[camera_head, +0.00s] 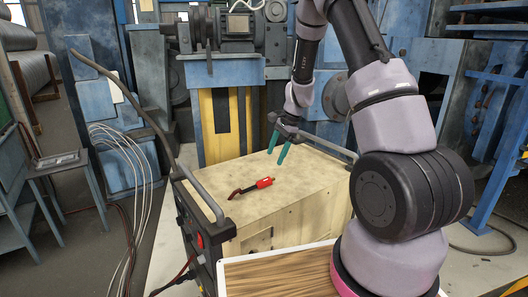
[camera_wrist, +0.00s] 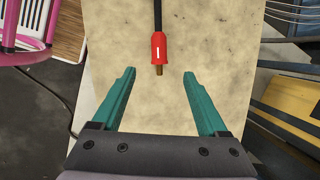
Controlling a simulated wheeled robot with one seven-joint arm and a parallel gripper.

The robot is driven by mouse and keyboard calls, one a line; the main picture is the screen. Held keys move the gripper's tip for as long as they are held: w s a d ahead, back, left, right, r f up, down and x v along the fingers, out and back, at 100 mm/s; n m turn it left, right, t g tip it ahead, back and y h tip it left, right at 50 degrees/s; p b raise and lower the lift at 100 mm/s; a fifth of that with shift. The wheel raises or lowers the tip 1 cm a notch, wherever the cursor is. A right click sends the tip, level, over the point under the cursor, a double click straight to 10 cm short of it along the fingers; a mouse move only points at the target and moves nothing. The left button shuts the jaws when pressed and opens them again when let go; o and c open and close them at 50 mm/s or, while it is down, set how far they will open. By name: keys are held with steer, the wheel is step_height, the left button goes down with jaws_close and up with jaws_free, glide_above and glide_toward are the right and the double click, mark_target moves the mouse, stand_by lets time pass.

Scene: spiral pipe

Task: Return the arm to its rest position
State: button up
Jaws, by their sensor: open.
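My gripper (camera_head: 279,149) is open and empty, its two teal fingers pointing down above a beige-topped cart. In the wrist view the gripper (camera_wrist: 159,80) has its fingers spread wide. A red connector (camera_wrist: 159,48) with a brass tip and a black cable end shows beyond and between the fingertips, not gripped. In the head view the red connector (camera_head: 264,183) lies on the cart top (camera_head: 305,175), to the lower left of my fingers. My arm reaches up and over from the right side of the head view.
The cart has grey side rails (camera_head: 203,196) and a dark front panel (camera_head: 205,235). Blue and yellow machinery (camera_head: 225,115) stands close behind. A small blue table (camera_head: 55,165) and white cables (camera_head: 130,165) are at left. A wooden-topped surface (camera_head: 280,274) is at the front.

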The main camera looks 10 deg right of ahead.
steer(key=s+r+n+t, duration=0.1)
steer(key=s+r+n, duration=0.35)
steer(key=r, duration=0.75)
steer(key=s+r+n+t, duration=0.1)
steer(key=s+r+t, duration=0.1)
steer(key=s+r, duration=0.7)
steer(key=s+r+n+t+h, duration=0.1)
steer(key=s+r+n, duration=0.1)
steer(key=s+r, duration=0.3)
steer(key=s+d+r+n+t, duration=0.1)
steer(key=s+r+n+t, duration=0.1)
steer(key=s+r, duration=0.4)
steer(key=s+n, duration=0.1)
steer(key=s, duration=0.3)
steer(key=shift+s+h, duration=0.2)
steer(key=shift+h, duration=0.2)
